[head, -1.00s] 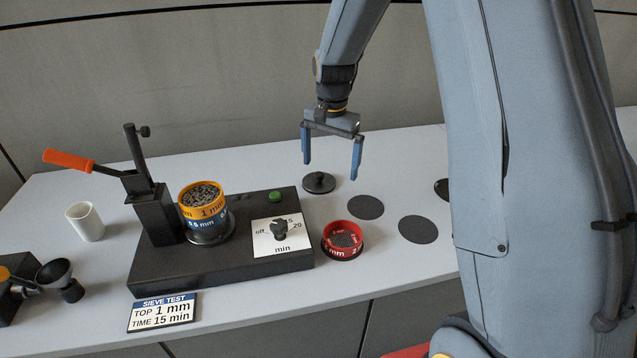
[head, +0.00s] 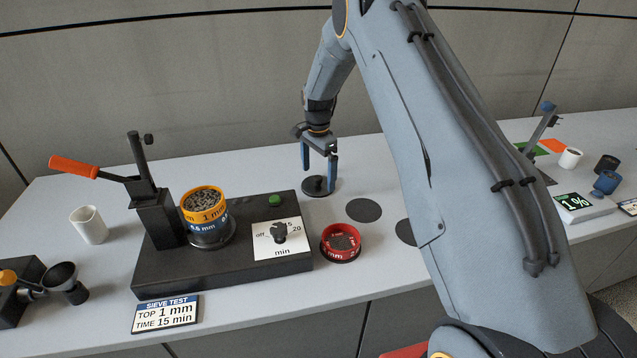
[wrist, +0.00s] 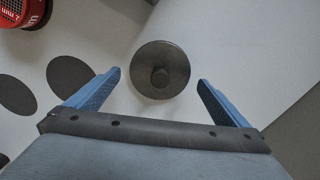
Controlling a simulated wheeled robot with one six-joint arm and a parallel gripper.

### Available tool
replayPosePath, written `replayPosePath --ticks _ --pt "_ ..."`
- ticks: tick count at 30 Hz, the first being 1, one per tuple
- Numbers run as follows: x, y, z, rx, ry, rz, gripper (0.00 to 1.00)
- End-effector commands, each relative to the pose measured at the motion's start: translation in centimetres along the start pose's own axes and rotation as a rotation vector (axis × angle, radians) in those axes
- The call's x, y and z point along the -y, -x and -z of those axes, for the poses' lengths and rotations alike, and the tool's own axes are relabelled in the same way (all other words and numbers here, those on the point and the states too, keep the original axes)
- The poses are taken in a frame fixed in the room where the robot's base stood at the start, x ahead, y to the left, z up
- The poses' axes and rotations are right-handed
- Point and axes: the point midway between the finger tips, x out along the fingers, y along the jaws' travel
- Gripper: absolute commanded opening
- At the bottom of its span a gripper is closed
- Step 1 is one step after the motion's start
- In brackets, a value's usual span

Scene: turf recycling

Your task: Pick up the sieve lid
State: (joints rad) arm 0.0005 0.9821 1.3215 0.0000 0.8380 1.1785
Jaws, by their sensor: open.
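The sieve lid (head: 318,187) is a dark round disc with a small knob on top. It lies flat on the white table, behind and right of the black shaker base. In the wrist view the lid (wrist: 160,69) lies ahead of the fingertips, its knob near the middle between them. My gripper (head: 319,177) is open and empty, pointing down close to the lid. In the wrist view my gripper's two blue fingers (wrist: 159,76) stand apart, one on either side of the lid's near edge. I cannot tell the exact height of the fingertips above the lid.
The black shaker base (head: 215,268) carries a sieve stack (head: 206,219) with an orange top sieve full of grains. A red sieve (head: 341,243) stands right of it. Flat dark discs (head: 364,210) mark the table nearby. A white cup (head: 89,225) stands at the left.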

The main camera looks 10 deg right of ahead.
Motion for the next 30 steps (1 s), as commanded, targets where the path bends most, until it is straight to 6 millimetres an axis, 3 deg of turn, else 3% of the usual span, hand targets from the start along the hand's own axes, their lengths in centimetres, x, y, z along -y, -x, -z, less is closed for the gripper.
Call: replayPosePath --ticks 6,14,21,30 --pt "0.0 -2.1 -0.1 0.0 0.0 -0.001 1.0" --pt "0.1 -2.4 -0.1 0.0 0.001 0.0 1.0" --pt "0.0 -2.4 -0.1 0.0 0.001 0.0 0.63" --pt "0.1 -2.0 -0.1 -0.001 0.001 0.001 0.61"
